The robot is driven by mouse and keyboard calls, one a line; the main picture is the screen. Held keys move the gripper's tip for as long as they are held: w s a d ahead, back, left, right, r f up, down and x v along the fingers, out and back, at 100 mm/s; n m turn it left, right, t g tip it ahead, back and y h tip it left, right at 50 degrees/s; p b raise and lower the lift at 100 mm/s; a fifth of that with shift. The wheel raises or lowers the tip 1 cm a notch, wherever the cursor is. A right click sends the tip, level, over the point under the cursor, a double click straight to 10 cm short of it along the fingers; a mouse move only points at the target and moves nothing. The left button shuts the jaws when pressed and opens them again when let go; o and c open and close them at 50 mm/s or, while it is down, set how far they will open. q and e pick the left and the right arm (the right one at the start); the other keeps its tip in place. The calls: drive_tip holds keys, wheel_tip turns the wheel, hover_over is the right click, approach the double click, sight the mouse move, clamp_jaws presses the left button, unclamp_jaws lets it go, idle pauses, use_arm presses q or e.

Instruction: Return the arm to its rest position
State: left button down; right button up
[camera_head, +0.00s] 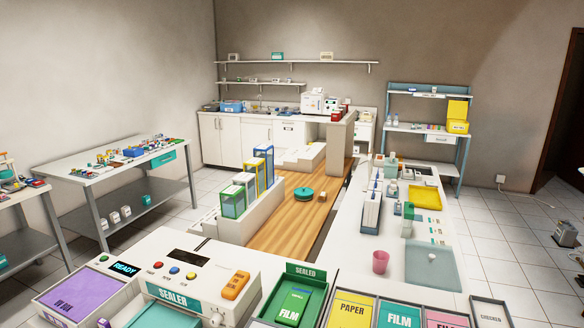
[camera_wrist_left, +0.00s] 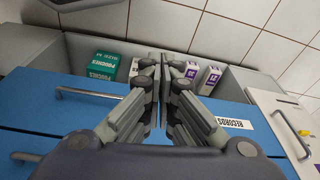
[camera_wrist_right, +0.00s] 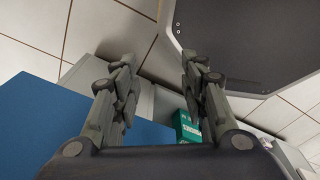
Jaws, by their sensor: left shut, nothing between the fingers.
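My left gripper (camera_wrist_left: 165,75) shows in the left wrist view with its fingers together and nothing between them. It hangs over a blue drawer unit (camera_wrist_left: 75,120) with a label reading RECORDS. My right gripper (camera_wrist_right: 155,65) shows in the right wrist view with its fingers wide apart and nothing between them. A blue surface (camera_wrist_right: 45,125) lies below it on the left. Neither gripper shows in the head view.
Behind the blue unit, green pouch boxes (camera_wrist_left: 97,66) and small white-purple boxes (camera_wrist_left: 209,78) stand in a grey bin. In the head view a sealer (camera_head: 175,270) and a green tray (camera_head: 312,273) stand in front. A dark grey panel (camera_wrist_right: 250,40) is near the right gripper.

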use_arm(q)
drive_tip(key=s+a+f+g+b, duration=0.1)
drive_tip(key=s+a+f, duration=0.2)
drive_tip(key=s+f, duration=1.3)
drive_tip(key=shift+s+f, duration=0.3)
drive_tip(key=shift+f, duration=0.2)
use_arm(e)
drive_tip(key=shift+a+f, duration=0.1)
drive_tip(key=shift+f, duration=0.75)
drive_tip(key=shift+c, duration=0.8)
